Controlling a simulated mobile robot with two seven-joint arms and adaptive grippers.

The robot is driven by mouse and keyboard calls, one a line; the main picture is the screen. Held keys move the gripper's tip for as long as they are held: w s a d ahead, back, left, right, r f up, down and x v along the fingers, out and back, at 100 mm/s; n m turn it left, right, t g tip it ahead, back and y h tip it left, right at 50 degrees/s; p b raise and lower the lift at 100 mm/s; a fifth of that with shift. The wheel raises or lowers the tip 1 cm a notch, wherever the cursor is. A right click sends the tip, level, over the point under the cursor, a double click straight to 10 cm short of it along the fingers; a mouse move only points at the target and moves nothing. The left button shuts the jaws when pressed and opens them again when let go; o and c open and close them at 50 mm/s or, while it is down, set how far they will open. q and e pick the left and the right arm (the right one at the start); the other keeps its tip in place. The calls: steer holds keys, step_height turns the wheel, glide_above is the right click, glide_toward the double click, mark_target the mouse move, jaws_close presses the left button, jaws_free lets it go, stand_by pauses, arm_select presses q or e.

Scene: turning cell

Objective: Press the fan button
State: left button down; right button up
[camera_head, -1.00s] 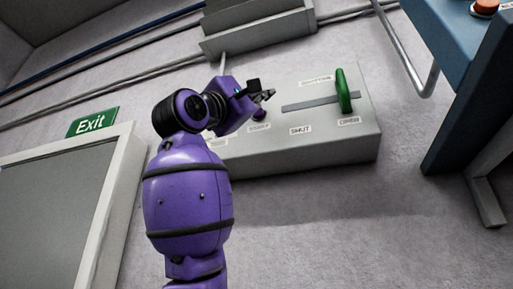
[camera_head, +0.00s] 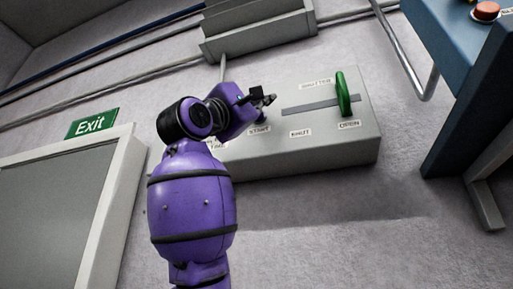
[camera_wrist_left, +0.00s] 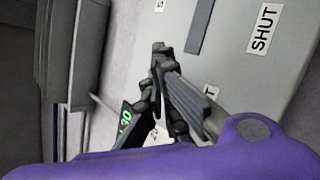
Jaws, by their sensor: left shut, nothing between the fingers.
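The grey control box (camera_head: 300,155) is on the wall, right of my left arm. My left gripper (camera_head: 268,99) is over the box's left part, shut and empty; whether it touches the face I cannot tell. In the left wrist view its dark fingers (camera_wrist_left: 160,52) are together in front of the grey box face (camera_wrist_left: 245,75). I see no fan button clearly; the box's left end is partly hidden behind my purple wrist. A small label (camera_head: 259,129) that seems to read START is just below the gripper. Another label (camera_head: 219,146) is partly covered. My right gripper is not in view.
A blue cabinet with a red button (camera_head: 486,11) is at the upper right. Conduits run along the wall above; an Exit sign (camera_head: 91,123) is at the left.

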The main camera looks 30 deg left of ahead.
arm_select(q)
steer(key=shift+y, duration=0.3)
steer(key=shift+s+d+f, duration=0.1)
steer(key=shift+s+d, duration=0.05)
steer(key=shift+s, duration=0.65)
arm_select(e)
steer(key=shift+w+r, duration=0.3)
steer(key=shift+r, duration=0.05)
arm_select(q)
steer(key=s+p, duration=0.1)
steer(key=s, duration=0.1)
steer(key=s+d, duration=0.1)
steer(key=s, duration=0.2)
steer(key=shift+d+p, duration=0.1)
steer(key=shift+p, duration=0.25)
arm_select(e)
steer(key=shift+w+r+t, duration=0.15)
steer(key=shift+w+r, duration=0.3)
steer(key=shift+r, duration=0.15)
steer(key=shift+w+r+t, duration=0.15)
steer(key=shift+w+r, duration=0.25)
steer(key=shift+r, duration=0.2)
